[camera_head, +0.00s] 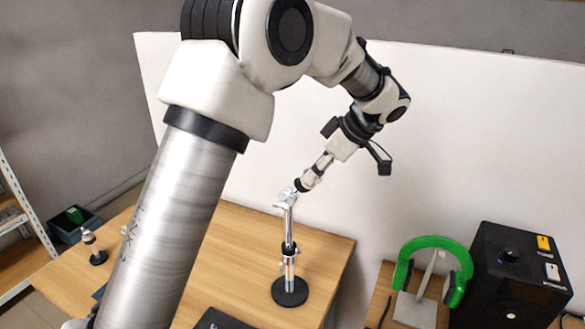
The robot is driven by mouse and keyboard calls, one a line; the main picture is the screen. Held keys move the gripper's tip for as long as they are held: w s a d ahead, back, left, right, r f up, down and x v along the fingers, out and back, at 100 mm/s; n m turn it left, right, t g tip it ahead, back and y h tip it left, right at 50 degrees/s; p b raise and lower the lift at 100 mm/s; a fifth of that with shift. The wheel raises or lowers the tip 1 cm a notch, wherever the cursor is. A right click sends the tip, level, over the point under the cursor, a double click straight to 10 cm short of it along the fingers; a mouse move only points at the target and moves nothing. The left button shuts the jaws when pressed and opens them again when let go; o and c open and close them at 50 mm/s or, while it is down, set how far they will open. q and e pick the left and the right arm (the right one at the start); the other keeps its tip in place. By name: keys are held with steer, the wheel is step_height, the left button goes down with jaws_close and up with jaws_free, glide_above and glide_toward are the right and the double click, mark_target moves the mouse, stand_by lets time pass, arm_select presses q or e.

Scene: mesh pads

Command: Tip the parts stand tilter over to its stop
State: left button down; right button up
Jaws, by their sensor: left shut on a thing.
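The parts stand tilter (289,265) stands on the wooden table, right of the picture's middle. It has a round black base, an upright silver and black post, and a light metal piece at its top that leans up to the right. My left gripper (299,187) comes down from the upper right and is shut on this top piece. The fingertips are small in the picture and cover part of the piece. I cannot tell the exact tilt angle or see a stop. My right gripper is out of view.
Green headphones (435,243) hang on a stand at the right, beside a black box with a knob (515,270). A small black-based stand (97,257) is at the left. A dark flat object (222,320) lies at the front edge. A white panel (460,130) rises behind.

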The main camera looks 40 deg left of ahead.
arm_select(q)
steer(key=shift+s+f, duration=0.15)
steer(key=shift+f, duration=0.05)
steer(key=shift+w+d+f+g+y+b, duration=0.2)
steer(key=shift+d+f+g+y+b, duration=0.1)
steer(key=shift+d+f+y+b, duration=0.45)
steer(key=shift+w+d+f+g+y+b, duration=0.1)
steer(key=shift+d+f+g+y+b, duration=0.2)
steer(key=shift+y+b, duration=0.45)
